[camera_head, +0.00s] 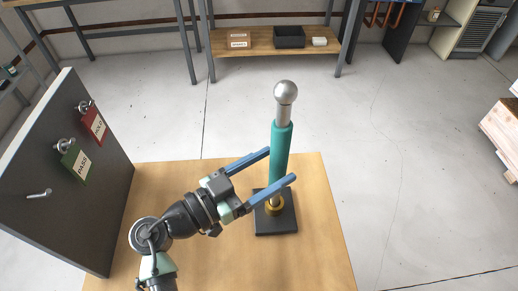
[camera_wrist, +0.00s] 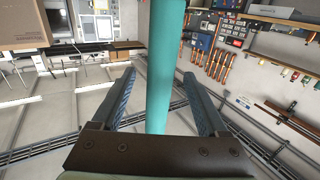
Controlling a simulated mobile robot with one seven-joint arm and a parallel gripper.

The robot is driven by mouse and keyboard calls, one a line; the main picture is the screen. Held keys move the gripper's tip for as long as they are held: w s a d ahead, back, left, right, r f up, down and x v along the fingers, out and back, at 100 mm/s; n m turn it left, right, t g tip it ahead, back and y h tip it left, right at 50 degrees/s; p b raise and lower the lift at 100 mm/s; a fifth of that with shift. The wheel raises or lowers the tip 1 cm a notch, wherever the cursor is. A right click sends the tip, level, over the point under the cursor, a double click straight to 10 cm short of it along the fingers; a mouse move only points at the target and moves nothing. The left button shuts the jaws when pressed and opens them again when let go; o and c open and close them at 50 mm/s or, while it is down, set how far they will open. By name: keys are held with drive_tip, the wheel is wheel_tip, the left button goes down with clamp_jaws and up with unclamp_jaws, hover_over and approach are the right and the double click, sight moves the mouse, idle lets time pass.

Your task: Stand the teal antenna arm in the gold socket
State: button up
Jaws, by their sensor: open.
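The teal antenna arm (camera_head: 280,150) stands upright in the gold socket (camera_head: 275,205), with its silver ball end on top. The socket sits on a dark square base (camera_head: 275,225) on the wooden table. My gripper (camera_head: 281,165) is open, with its blue fingers on either side of the teal shaft. In the wrist view the teal shaft (camera_wrist: 162,65) passes between the two spread fingers (camera_wrist: 158,90), with gaps on both sides. The lower end of the arm inside the socket is hidden.
A dark panel (camera_head: 70,180) with hooks stands at the table's left, carrying a red tag (camera_head: 93,124) and a green tag (camera_head: 75,162). The wooden table (camera_head: 320,260) is clear at its front right. A shelf (camera_head: 270,45) with boxes stands behind on the floor.

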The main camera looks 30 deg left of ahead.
drive_tip(key=b+v, duration=0.2)
drive_tip(key=v, duration=1.1)
idle(0.4)
